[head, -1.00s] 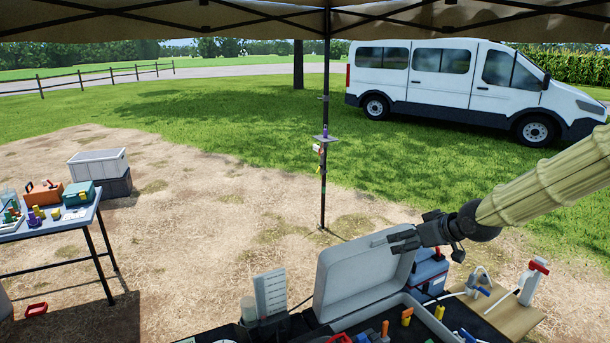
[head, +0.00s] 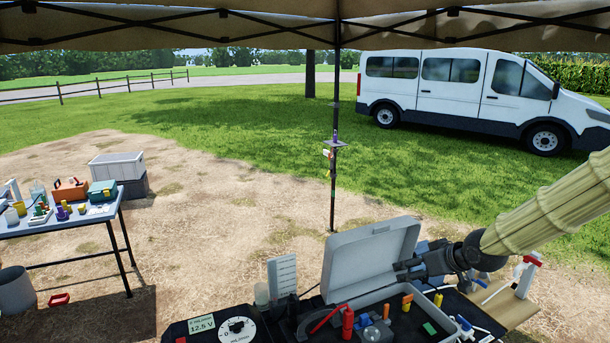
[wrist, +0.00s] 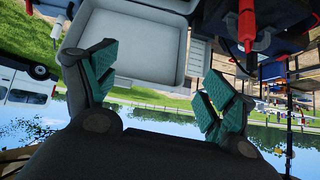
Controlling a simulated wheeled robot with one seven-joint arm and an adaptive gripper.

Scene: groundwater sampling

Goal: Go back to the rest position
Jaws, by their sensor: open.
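My gripper (head: 402,271) is in front of the raised lid of an open grey case (head: 368,262) in the head view. In the wrist view, the two teal-padded fingers of my gripper (wrist: 160,85) stand wide apart with nothing between them. The pale inside of the lid (wrist: 140,60) shows beyond them. Whether a finger touches the lid cannot be told.
The case holds red, orange and yellow items. A meter reading 12.5 V (head: 202,325) lies front left. A board (head: 512,305) with a red-handled tool is at the right. A tent pole (head: 334,190) stands behind. A side table (head: 60,222) is far left.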

